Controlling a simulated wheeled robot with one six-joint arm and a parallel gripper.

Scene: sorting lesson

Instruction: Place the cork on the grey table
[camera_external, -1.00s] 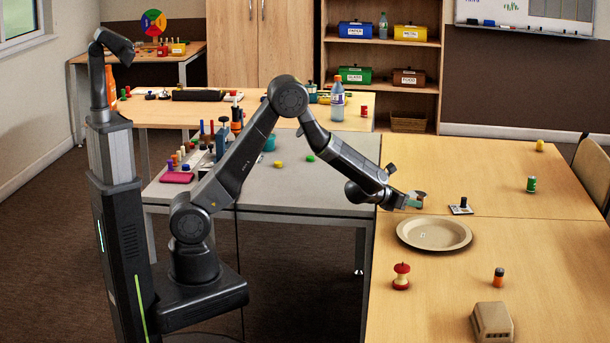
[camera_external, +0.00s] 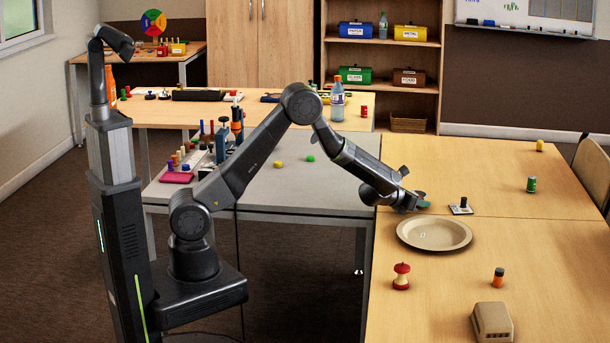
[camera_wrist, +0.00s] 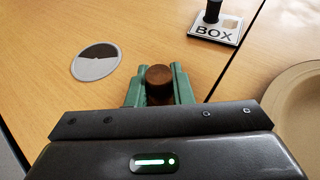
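In the wrist view, a dark brown round cork (camera_wrist: 158,82) sits between the two green fingers of my gripper (camera_wrist: 159,92). Both fingers seem to press on its sides. In the external view my gripper (camera_external: 416,203) is low over the near left edge of the wooden table, just behind the plate. The cork cannot be made out there. The grey table (camera_external: 300,193) stands left of the wooden table, below my forearm. Its right front part is bare.
A yellow lump (camera_external: 279,164), a green lump (camera_external: 310,158) and a pink item (camera_external: 177,178) lie on the grey table.

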